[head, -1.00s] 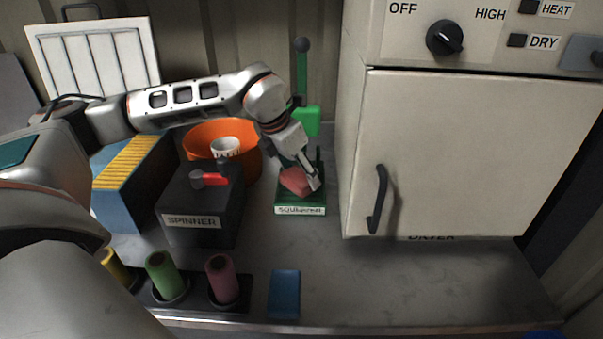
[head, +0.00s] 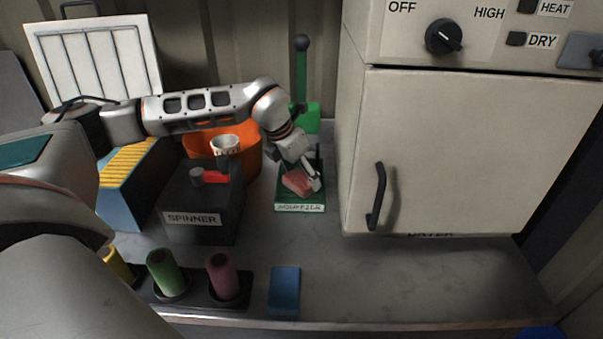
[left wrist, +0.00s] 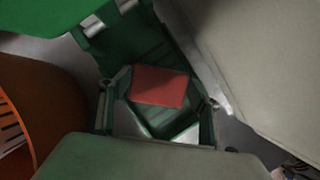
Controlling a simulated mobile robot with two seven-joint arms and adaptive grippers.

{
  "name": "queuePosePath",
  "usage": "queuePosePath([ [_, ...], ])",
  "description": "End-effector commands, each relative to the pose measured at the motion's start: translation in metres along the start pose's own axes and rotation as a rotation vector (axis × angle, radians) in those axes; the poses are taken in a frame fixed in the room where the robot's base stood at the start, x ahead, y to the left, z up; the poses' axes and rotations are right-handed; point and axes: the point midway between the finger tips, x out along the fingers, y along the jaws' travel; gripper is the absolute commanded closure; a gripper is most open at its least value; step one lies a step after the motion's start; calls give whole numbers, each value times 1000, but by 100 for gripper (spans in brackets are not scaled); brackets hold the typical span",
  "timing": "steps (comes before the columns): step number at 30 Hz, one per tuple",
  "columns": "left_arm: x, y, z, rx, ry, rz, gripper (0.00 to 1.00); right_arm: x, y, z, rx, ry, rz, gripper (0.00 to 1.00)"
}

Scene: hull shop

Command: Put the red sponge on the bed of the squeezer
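The red sponge (head: 297,183) is at the green squeezer (head: 313,200), low over its bed. In the left wrist view the sponge (left wrist: 160,87) lies over the dark green bed (left wrist: 150,45). My left gripper (head: 306,180) reaches down over the squeezer with its fingers on either side of the sponge, shut on it. In the left wrist view the fingers (left wrist: 158,100) flank the sponge's sides. Whether the sponge's underside touches the bed is hidden. The squeezer's lever (head: 301,70) stands upright behind. My right gripper is in neither view.
The dryer (head: 460,150) stands close right of the squeezer. A black spinner (head: 200,219) and an orange tub (head: 250,160) with a white cup (head: 225,143) are left. A blue block (head: 284,292) and a rack of coloured rolls (head: 221,277) lie in front. The right-front counter is clear.

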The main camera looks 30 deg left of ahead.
Motion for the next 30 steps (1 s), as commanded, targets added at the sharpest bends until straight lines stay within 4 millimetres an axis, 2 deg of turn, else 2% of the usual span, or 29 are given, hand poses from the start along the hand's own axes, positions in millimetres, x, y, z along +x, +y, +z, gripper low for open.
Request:
queuePosePath([
  [2,0,0,0,0,0,0,22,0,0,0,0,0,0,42],
  [11,0,0,0,0,0,0,22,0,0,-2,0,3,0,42],
  [16,-10,0,2,0,-1,0,22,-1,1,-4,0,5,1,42],
  [30,-99,0,2,1,-3,0,22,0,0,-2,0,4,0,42],
])
